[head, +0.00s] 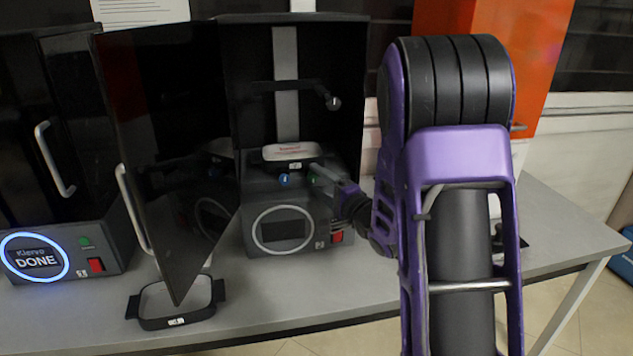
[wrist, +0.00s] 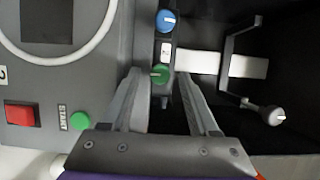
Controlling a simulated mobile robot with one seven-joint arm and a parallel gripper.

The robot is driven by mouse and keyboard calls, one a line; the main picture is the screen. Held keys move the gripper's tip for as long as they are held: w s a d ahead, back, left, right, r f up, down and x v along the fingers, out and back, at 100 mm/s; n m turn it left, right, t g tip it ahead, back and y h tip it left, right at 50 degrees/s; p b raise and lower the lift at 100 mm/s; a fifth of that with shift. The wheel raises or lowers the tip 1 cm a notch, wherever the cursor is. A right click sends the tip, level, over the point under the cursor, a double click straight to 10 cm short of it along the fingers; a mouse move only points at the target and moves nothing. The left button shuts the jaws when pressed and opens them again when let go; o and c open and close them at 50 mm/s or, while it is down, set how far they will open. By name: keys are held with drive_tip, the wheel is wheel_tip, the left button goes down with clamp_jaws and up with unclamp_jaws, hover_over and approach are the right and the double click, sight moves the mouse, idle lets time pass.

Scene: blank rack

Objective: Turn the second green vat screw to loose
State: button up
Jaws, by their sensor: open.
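The green vat screw (wrist: 160,74) of the machine labelled 2 has a white mark and sits between the two fingers of my gripper (wrist: 161,80) in the wrist view. The fingers are apart, one on each side of it; contact cannot be told. The blue vat screw (wrist: 166,20) stands beyond the fingertips with a white mark. In the head view the blue screw (head: 284,180) shows below the vat, and the green screw (head: 312,179) is small beside my gripper (head: 325,183). The vat (head: 291,151) sits on machine 2 (head: 262,215).
Machine 2's dark door (head: 160,170) stands open to the left. A second vat (head: 176,310) lies on the table before it. Machine 1 (head: 60,250) reads DONE at left. A green START button (wrist: 80,120) and red switch (wrist: 20,115) are near my gripper.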

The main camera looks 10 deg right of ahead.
drive_tip(key=shift+w+a, duration=0.2)
drive_tip(key=shift+w, duration=0.35)
clamp_jaws()
